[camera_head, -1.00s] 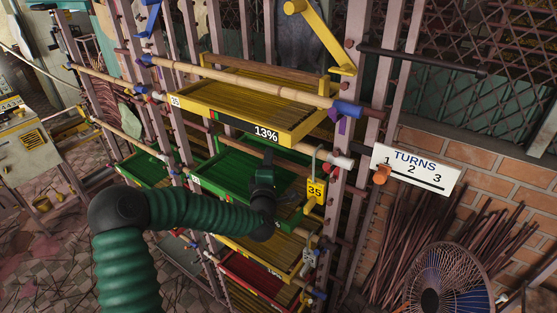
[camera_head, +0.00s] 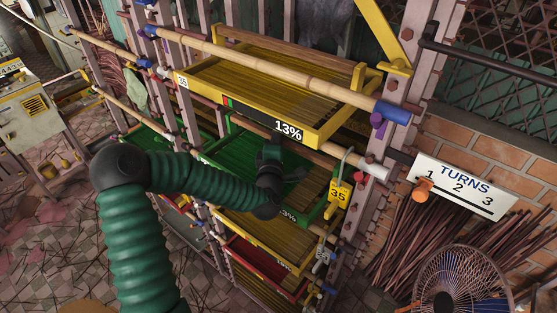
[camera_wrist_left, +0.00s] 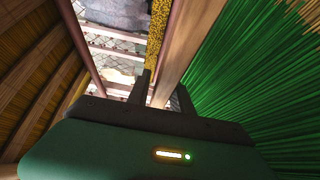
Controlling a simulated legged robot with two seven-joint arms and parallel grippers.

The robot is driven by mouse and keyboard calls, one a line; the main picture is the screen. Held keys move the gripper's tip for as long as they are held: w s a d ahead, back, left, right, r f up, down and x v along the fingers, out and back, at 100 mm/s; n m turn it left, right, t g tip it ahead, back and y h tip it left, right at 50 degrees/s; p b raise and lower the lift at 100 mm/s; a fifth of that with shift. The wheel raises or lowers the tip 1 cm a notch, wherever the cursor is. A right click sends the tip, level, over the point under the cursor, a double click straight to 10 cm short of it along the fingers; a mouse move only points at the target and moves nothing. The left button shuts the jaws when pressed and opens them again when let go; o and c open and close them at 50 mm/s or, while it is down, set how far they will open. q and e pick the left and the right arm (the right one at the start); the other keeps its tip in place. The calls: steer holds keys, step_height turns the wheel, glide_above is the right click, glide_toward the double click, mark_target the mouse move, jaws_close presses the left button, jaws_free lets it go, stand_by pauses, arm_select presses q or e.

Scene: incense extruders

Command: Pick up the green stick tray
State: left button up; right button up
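The green stick tray (camera_head: 235,158) sits in the rack under the yellow top tray. It is filled with green sticks, which also show in the right part of the wrist view (camera_wrist_left: 260,75). My left gripper (camera_head: 283,158) is over this tray, just below the yellow tray's 13% display. Its dark fingers look apart in the head view. In the wrist view the left gripper (camera_wrist_left: 163,92) has a pale wooden bar (camera_wrist_left: 183,45) running between or just beyond its fingers; I cannot tell if they touch it. My right gripper is not in view.
The yellow tray (camera_head: 310,131) is close above my gripper. A bamboo pole (camera_head: 260,68) crosses the rack front. More yellow and red trays (camera_head: 255,262) are below.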

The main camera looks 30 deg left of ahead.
arm_select(q)
steer(key=shift+s+a, duration=0.25)
steer(key=shift+s, duration=0.05)
steer(key=shift+c, duration=1.2)
steer(key=shift+w+a, duration=0.1)
steer(key=shift+a, duration=0.1)
steer(key=shift+c, duration=1.1)
steer(key=shift+w+d+f, duration=0.1)
steer(key=shift+w+f, duration=0.25)
steer(key=shift+w, duration=0.25)
jaws_close()
steer(key=shift+d+r, duration=0.15)
steer(key=shift+d, duration=0.4)
steer(key=shift+a+r, duration=0.1)
steer(key=shift+a, duration=0.1)
